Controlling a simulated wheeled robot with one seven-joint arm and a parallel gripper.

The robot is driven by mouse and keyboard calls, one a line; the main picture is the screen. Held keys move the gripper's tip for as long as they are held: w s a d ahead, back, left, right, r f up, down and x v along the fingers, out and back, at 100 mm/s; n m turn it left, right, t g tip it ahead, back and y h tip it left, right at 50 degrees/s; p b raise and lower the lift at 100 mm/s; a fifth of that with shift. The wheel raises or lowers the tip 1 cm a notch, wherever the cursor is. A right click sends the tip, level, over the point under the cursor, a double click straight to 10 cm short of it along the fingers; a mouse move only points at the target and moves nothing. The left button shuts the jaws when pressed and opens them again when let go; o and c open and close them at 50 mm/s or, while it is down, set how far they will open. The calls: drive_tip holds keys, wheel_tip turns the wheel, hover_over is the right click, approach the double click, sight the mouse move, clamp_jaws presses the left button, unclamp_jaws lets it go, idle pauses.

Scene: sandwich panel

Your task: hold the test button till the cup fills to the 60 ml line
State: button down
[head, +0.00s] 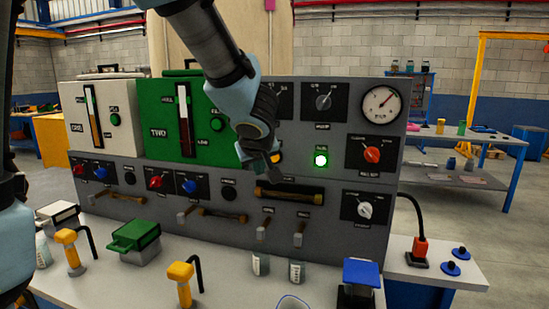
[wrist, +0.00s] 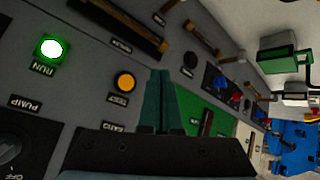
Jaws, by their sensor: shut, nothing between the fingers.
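My gripper (head: 274,164) is shut and empty in front of the upright panel. Its closed fingers also show in the wrist view (wrist: 162,85), pointing at the panel. A round amber button (wrist: 125,82) sits beside the fingers in the wrist view, with a visible gap; its label is too blurred to read. In the head view the amber button (head: 277,157) is partly hidden by my gripper. Small clear cups (head: 260,265) (head: 297,271) stand below two spout levers. Another clear vessel (head: 292,303) is cut off at the bottom edge. No fill line or level is readable.
A green lamp (head: 321,160) marked RUN is lit. A gauge (head: 381,102), a red-orange knob (head: 372,154) and a white knob (head: 365,210) are at the right. A brown handle bar (head: 290,193) juts out below. Yellow-handled tools (head: 180,272) and a green box (head: 134,236) crowd the bench.

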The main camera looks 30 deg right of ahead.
drive_tip(key=w+d+p, duration=0.1)
drive_tip(key=w+d, duration=0.5)
drive_tip(key=shift+w+p, duration=0.2)
drive_tip(key=shift+p, duration=0.1)
drive_tip(key=shift+w+r+p, duration=0.1)
drive_tip(key=shift+w+p, duration=0.05)
drive_tip(key=shift+p, duration=0.2)
idle(1.8)
drive_tip(key=shift+w+d, duration=0.15)
drive_tip(key=shift+d, duration=0.1)
drive_tip(key=shift+w+d+p, duration=0.3)
drive_tip(key=shift+p, duration=0.25)
idle(4.2)
